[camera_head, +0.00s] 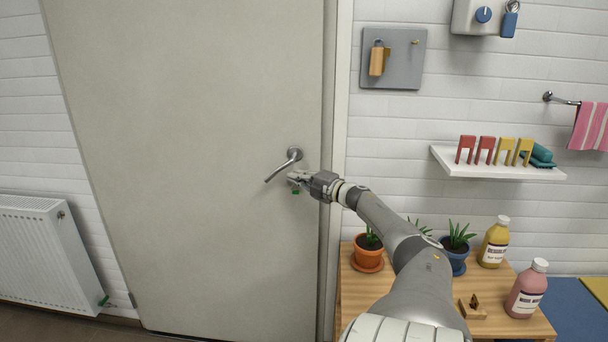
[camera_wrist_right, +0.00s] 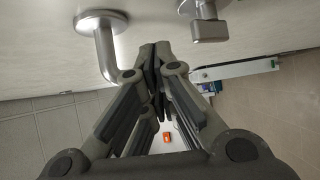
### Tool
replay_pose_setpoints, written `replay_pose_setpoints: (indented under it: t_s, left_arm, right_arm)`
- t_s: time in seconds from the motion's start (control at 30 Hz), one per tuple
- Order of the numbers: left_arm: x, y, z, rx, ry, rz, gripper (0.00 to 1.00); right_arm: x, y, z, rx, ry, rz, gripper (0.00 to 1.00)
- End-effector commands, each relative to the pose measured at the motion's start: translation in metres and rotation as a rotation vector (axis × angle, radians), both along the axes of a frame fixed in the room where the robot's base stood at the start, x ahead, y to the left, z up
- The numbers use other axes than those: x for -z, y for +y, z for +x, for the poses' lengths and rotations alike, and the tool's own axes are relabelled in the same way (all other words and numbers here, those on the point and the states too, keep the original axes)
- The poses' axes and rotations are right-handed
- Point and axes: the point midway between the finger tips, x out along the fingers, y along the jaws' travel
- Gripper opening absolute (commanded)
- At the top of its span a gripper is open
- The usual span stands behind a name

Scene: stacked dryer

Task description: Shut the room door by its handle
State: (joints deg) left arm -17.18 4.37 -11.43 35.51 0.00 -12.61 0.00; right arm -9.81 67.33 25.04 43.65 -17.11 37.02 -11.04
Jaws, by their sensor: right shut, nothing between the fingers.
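The room door (camera_head: 190,120) is a large plain grey panel. Its metal lever handle (camera_head: 283,165) sits near the right edge, with the lever sloping down to the left. My right gripper (camera_head: 295,181) is just below the handle, close to the door face. In the right wrist view its fingers (camera_wrist_right: 158,52) are shut together with nothing between them. The handle (camera_wrist_right: 105,45) is there to the left of the fingertips, apparently apart from them. A second metal fitting (camera_wrist_right: 207,25) is to their right. I cannot tell whether the door is fully shut. My left gripper is not in view.
A white door frame (camera_head: 342,100) runs along the door's right side. A wooden table (camera_head: 508,325) with potted plants and bottles stands at the lower right, below my arm. A white shelf (camera_head: 500,170) is on the right wall. A radiator (camera_head: 45,255) is at the left.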

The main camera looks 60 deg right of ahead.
Motion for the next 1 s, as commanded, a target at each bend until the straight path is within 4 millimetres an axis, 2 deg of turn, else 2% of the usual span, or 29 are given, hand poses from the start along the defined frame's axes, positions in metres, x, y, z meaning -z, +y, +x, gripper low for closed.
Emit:
replay_pose_setpoints:
  t_s: [0.13,0.27,0.5,0.7,1.0]
  left_arm:
    - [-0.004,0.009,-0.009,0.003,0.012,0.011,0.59]
    - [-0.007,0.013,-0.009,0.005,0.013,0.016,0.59]
    - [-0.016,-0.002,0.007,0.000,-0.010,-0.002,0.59]
    - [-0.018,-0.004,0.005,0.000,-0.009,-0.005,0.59]
    - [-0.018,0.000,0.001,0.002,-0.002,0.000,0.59]
  right_arm:
    - [0.002,0.000,-0.013,-0.003,0.005,0.000,0.00]
    - [0.003,-0.001,-0.027,-0.004,0.008,0.001,0.00]
    - [0.004,-0.004,-0.064,-0.004,0.007,0.003,0.00]
    - [0.004,-0.006,-0.089,-0.005,0.007,0.002,0.00]
    - [0.004,-0.007,-0.099,-0.007,0.005,0.000,0.00]
